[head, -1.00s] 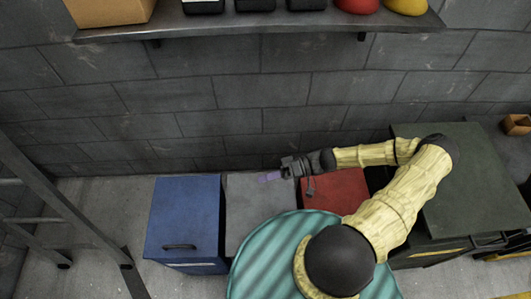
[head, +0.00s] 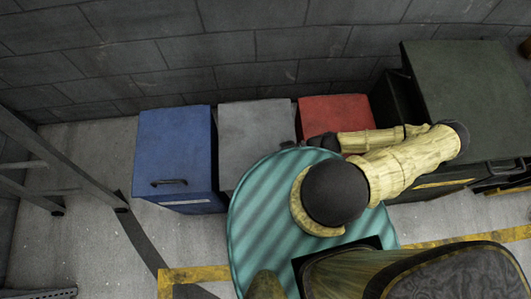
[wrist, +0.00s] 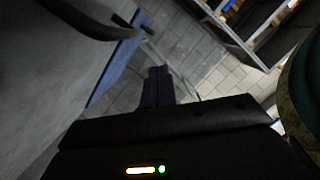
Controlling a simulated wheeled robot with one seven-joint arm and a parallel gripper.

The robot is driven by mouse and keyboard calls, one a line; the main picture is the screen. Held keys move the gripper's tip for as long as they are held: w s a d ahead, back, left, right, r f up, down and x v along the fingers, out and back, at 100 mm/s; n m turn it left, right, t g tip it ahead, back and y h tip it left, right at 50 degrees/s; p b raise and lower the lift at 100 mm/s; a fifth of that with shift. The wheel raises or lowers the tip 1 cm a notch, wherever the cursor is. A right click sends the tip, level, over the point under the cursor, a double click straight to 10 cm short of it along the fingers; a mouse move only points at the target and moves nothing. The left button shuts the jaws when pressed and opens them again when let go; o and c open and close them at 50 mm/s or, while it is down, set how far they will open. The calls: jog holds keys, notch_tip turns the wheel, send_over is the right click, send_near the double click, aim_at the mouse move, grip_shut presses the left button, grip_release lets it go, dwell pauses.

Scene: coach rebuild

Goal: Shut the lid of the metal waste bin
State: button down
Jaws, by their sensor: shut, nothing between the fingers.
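The grey bin (head: 255,135), which I take as the metal waste bin, stands between the blue and red bins. Its lid lies flat over the top in the head view; whether a gap is left at the front cannot be told, as my teal body covers its lower front. In the wrist view a grey surface (wrist: 45,85) with a dark curved handle (wrist: 85,18) fills the left side, close to my gripper. My gripper (wrist: 157,85) is shut and empty in the wrist view, with its fingers together.
The blue bin (head: 176,150) is at the left and the red bin (head: 337,108) at the right. A dark green container (head: 465,95) stands farther right. A metal ladder-like frame (head: 60,155) is at the left. Floor is free in front of the blue bin.

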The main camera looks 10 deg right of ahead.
jog(key=shift+f, duration=0.2)
jog(key=shift+r, duration=0.1)
jog(key=d+r, duration=0.6)
jog(key=d, duration=0.3)
jog(key=shift+s+d+p, duration=0.25)
jog(key=shift+d+p, duration=0.15)
jog(key=shift+p, duration=0.05)
dwell(0.5)
